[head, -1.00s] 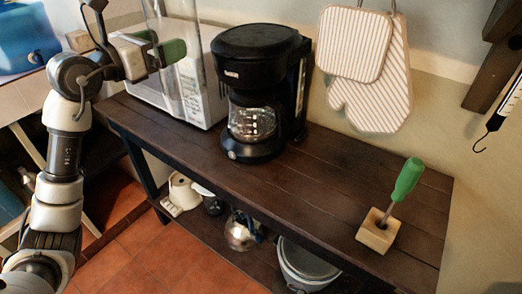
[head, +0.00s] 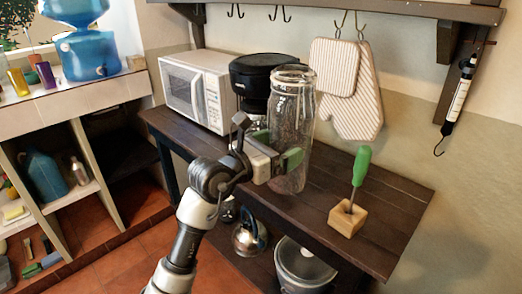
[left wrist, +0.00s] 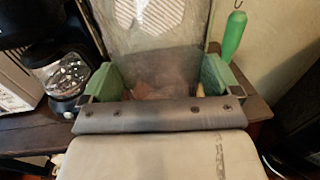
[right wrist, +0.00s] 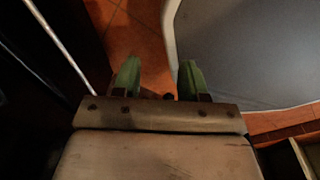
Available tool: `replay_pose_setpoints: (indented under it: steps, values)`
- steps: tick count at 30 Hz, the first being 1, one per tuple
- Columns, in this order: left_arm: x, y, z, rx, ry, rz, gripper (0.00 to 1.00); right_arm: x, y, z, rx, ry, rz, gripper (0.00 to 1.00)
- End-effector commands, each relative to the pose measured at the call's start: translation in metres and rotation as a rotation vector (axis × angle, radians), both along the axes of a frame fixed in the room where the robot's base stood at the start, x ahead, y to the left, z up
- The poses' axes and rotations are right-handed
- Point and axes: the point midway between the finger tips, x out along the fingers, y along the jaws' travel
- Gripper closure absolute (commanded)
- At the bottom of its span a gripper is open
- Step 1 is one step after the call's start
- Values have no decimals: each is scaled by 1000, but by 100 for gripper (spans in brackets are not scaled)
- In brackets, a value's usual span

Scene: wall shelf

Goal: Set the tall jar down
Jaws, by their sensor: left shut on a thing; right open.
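The tall jar (head: 296,110) is clear glass and stands upright in front of the black coffee maker. My left gripper (head: 276,156) is shut on it, with green fingers on either side of its lower half. In the left wrist view the jar (left wrist: 155,55) fills the space between the fingers (left wrist: 158,82). Its base appears over the dark wooden tabletop (head: 330,178); I cannot tell whether it touches. My right gripper (right wrist: 160,82) shows only in the right wrist view, open and empty above terracotta floor.
The coffee maker (head: 258,80) and white microwave (head: 196,92) stand behind and left of the jar. A wooden block (head: 346,219) with a green-handled tool (head: 361,168) is to its right. Mitts (head: 362,100) hang behind. Bare tabletop lies between jar and block and at the right end.

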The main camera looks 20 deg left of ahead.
Motion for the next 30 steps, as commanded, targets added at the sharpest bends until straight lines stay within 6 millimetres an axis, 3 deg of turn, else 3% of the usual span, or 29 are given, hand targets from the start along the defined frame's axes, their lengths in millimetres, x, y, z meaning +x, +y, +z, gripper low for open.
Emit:
replay_pose_setpoints:
  steps: [5, 12, 21, 30]
  values:
    - [12, 0, -6, -4, -9, 4, 92, 1, 5, -1, 7, -1, -2, 57]
    - [56, 5, -32, -4, -10, 6, 92, 3, 20, -4, 25, -5, -7, 57]
    - [104, 11, -60, -5, -12, 4, 92, 4, 16, -11, 21, -7, -5, 57]
    - [116, 12, -76, -5, -10, 5, 92, 4, 11, -14, 14, -6, -4, 57]
